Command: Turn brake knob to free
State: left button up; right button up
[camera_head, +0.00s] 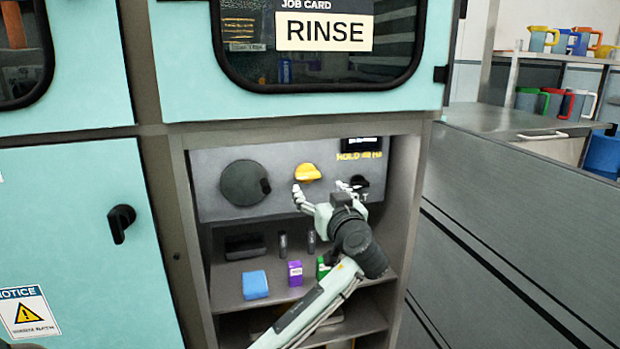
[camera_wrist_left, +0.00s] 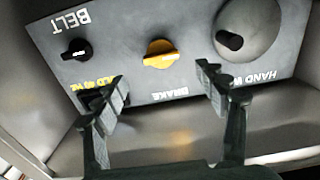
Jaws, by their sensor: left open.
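The knob's position marks are not readable. My right gripper does not show.
A large round hand wheel (camera_head: 245,183) is left of the knob, and a black belt knob (camera_wrist_left: 76,49) is on its other side. A small display with yellow text (camera_head: 360,155) is above. Below, a shelf holds a blue block (camera_head: 255,285) and a purple box (camera_head: 295,273). Cabinet walls flank the recess.

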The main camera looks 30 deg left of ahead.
aim_at(309, 177)
pick_arm(q)
jog(key=p+x, duration=0.1)
jog(key=x, duration=0.6)
jog(key=shift+w+a+r, duration=0.1)
jog(key=shift+w+a, duration=0.1)
jog(key=shift+a, duration=0.15)
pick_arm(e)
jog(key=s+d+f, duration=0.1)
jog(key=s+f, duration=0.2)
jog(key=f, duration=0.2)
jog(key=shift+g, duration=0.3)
pick_arm(q)
jog(key=c, duration=1.2)
